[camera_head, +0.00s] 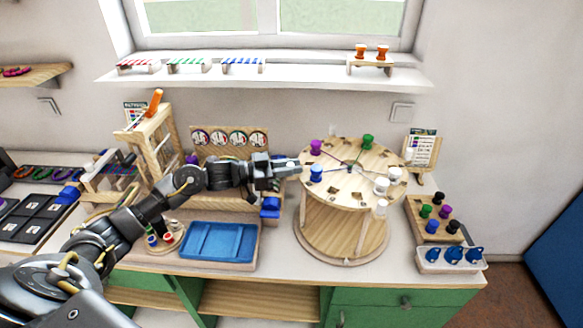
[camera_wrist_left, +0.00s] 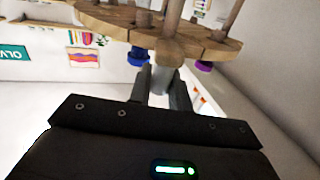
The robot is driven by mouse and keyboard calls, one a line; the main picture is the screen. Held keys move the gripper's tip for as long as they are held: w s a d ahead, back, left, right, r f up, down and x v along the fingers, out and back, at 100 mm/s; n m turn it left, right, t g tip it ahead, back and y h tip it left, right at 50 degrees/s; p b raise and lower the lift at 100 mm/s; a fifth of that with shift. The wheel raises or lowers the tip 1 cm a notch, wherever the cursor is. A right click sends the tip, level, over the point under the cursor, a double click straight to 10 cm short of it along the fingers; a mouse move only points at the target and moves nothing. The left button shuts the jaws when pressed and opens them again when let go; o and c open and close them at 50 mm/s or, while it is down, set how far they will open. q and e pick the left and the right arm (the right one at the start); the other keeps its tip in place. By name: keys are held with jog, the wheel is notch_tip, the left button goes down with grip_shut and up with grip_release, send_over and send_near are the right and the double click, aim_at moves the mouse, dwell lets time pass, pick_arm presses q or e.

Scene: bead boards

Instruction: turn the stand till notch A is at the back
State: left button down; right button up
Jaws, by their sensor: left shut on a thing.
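The stand (camera_head: 343,228) is a round wooden drum with a flat round top (camera_head: 335,190), standing on the counter at the right. Its top carries a purple spool (camera_head: 316,147), a blue spool (camera_head: 316,174), a green spool (camera_head: 367,142) and several white ones at the right. My left gripper (camera_head: 297,166) reaches the left rim from the left. In the left wrist view, the gripper (camera_wrist_left: 160,88) is shut on a wooden knob (camera_wrist_left: 168,52) at the rim, between the blue and purple spools. I cannot make out which notch is A. My right gripper is out of view.
A blue tray (camera_head: 218,242) lies left of the stand. A wooden spool rack (camera_head: 429,232) and a white holder with blue pieces (camera_head: 427,262) stand at the right. A small sign (camera_head: 422,150) stands behind. The counter's front edge is close to the stand.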

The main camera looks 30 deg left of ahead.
pick_arm(q)
jog(key=c, duration=1.3)
grip_release()
jog(key=shift+c, duration=0.2)
jog(key=shift+s+a+f, duration=0.1)
jog(key=shift+s+a, duration=0.1)
jog(key=shift+a, duration=0.05)
jog(key=b+v, duration=0.3)
jog(key=v, duration=0.7)
jog(key=shift+b, duration=0.35)
jog(key=shift+s, duration=0.15)
